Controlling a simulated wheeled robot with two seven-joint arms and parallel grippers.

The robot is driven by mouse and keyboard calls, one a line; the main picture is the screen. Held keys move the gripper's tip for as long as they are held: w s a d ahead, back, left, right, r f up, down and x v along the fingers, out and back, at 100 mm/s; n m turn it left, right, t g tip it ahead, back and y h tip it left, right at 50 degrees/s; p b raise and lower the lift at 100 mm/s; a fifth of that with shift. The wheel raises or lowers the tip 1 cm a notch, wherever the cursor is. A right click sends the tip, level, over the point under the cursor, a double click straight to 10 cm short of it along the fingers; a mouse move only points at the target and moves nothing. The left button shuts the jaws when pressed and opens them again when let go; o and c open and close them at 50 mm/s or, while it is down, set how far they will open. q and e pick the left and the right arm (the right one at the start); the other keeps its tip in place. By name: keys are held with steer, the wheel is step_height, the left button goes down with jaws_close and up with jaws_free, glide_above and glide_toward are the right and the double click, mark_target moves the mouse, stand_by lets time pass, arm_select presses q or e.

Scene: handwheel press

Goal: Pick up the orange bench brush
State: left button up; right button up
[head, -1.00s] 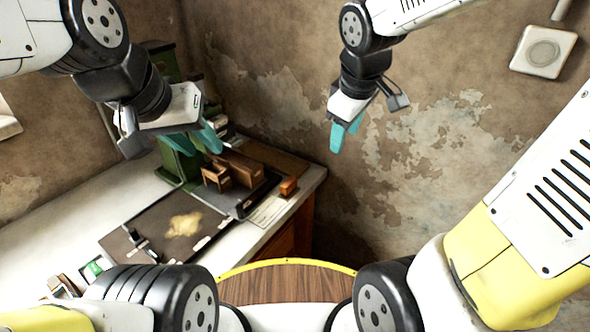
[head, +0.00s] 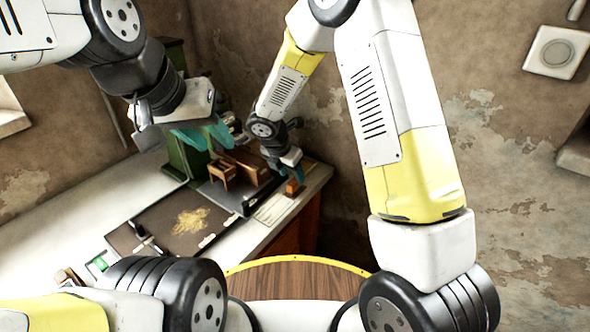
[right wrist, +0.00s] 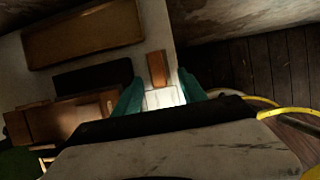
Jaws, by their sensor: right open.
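The orange bench brush (head: 292,187) is a small orange-brown block on the bench near its right edge. It also shows in the right wrist view (right wrist: 157,69), just beyond the fingertips. My right gripper (head: 294,171) is open and empty, above and close to the brush. In the right wrist view its two teal fingers (right wrist: 161,88) are spread apart, with the brush ahead of the gap and not between them. My left gripper (head: 204,136) hangs above the back of the bench, its teal fingers apart and nothing seen between them.
A green press (head: 186,155) and brown wooden blocks (head: 247,163) stand left of the brush. A pale card (head: 272,209) lies in front of it. A dark mat with a tan patch (head: 192,221) lies nearer. The wall is close behind the bench.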

mark_target(294, 180)
steer(key=x, duration=0.6)
steer(key=shift+w+a+f, duration=0.1)
steer(key=shift+w+f, duration=0.2)
steer(key=shift+f, duration=0.05)
jaws_close()
